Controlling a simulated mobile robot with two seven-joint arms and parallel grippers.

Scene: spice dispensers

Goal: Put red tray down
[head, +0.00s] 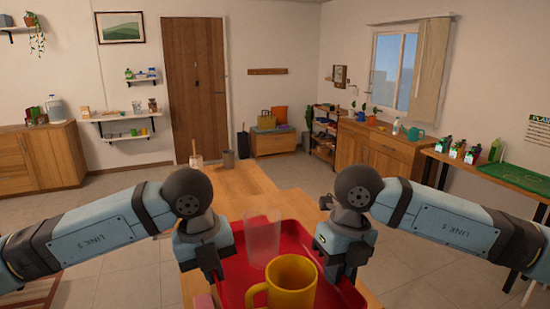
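The red tray (244,280) is at the bottom centre of the head view, over the wooden table, and its near edge is cut off by the frame. Whether it touches the tabletop cannot be told. A yellow mug (291,284) and a clear glass (262,242) stand upright on it. My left gripper (212,268) points down at the tray's left side. My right gripper (343,276) points down at its right side. The fingertips of both are hidden or unclear, so their grip on the rim cannot be told.
The wooden table (240,182) extends away beyond the tray, with a brown cup (228,159) and a small pale jar (196,161) near its far left end. The tabletop between these and the tray looks clear. A side table with a green tray (515,178) stands at right.

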